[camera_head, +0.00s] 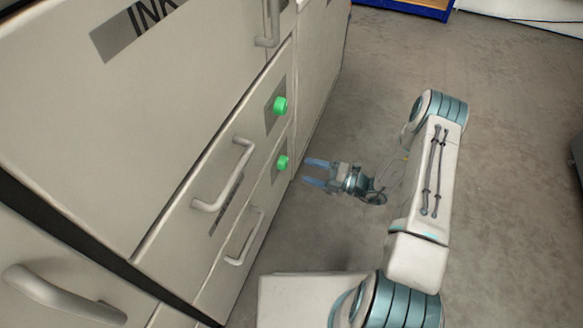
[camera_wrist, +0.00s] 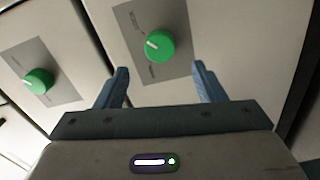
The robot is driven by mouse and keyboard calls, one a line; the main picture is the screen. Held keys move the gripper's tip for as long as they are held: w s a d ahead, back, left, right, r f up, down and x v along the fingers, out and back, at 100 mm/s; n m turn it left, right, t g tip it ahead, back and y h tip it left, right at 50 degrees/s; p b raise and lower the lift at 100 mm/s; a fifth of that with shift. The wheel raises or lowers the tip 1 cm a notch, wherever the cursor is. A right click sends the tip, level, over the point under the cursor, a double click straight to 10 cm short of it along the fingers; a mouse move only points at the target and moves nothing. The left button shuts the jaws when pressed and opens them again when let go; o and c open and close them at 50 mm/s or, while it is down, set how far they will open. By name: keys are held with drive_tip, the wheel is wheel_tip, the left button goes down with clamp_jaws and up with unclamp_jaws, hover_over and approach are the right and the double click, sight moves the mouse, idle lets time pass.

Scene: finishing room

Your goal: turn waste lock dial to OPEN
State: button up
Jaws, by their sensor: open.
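Two green dials sit on grey plates on the cabinet front. In the head view one is the upper dial (camera_head: 280,105) and the other the lower dial (camera_head: 282,162). My gripper (camera_head: 306,171) is open and empty, its blue fingers pointing at the lower dial with a small gap. In the wrist view one dial (camera_wrist: 160,45) lies ahead between the open fingers (camera_wrist: 160,70), not touched; its pale pointer mark faces left. The other dial (camera_wrist: 38,80) is off to the left. The plate lettering is too small to read, so I cannot tell which dial is labelled waste.
A drawer handle (camera_head: 225,175) and a lower handle (camera_head: 245,238) stick out from the cabinet left of the dials. Another handle (camera_head: 268,25) is above.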

sight(287, 164)
drive_tip(key=b+x, duration=0.1)
drive_tip(key=x, duration=0.6)
drive_tip(key=shift+a+b, duration=0.2)
drive_tip(key=shift+b, duration=0.1)
drive_tip(key=c, duration=1)
